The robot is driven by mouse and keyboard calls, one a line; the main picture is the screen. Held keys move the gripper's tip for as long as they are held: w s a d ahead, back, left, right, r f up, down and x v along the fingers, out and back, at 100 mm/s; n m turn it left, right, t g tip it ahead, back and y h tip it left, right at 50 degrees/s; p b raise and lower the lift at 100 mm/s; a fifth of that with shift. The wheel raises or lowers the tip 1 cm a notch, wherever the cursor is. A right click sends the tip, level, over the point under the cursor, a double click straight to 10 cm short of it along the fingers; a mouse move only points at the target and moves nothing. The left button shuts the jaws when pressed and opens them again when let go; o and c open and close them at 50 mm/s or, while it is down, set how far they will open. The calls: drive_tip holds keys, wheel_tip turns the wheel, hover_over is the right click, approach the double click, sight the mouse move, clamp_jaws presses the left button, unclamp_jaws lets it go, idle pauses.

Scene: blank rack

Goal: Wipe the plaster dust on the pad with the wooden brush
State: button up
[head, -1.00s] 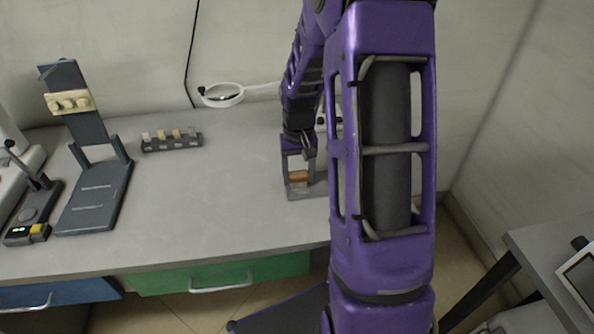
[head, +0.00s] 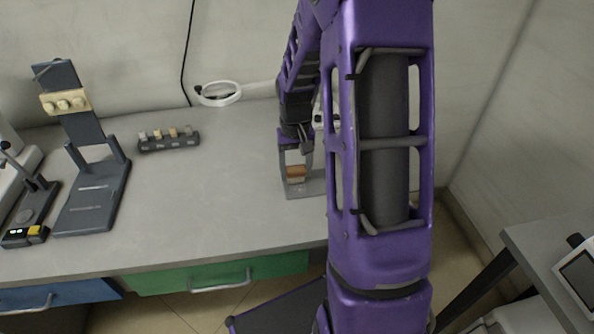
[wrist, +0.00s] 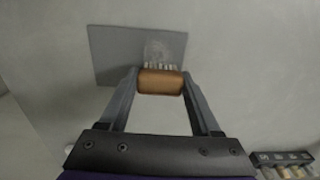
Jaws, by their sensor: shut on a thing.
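The wooden brush (head: 296,171) is held between the two fingers of my gripper (wrist: 160,84). In the wrist view its brown handle (wrist: 161,81) lies across between the fingertips, and pale bristles show just beyond it. The flat grey pad (wrist: 115,55) lies on the bench under and beyond the brush; it also shows in the head view (head: 312,188), partly behind my arm. A lighter patch of plaster dust (wrist: 166,48) is on the pad, just beyond the bristles. The brush is over the pad; I cannot tell whether the bristles touch it.
A small rack (head: 168,142) with several blocks stands on the grey bench (head: 200,210), and a dark stand (head: 95,190) is at the left. A round magnifier (head: 219,94) is at the back. The bench between rack and pad is clear.

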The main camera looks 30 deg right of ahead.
wheel_tip(320, 180, up, 2)
drive_tip(key=shift+s+r+p, duration=0.1)
drive_tip(key=shift+p, duration=0.2)
drive_tip(key=shift+r+p, duration=1.9)
drive_tip(key=shift+r, duration=0.6)
drive_tip(key=shift+f+b, duration=0.15)
drive_tip(key=shift+b, duration=0.4)
drive_tip(key=shift+f, duration=0.1)
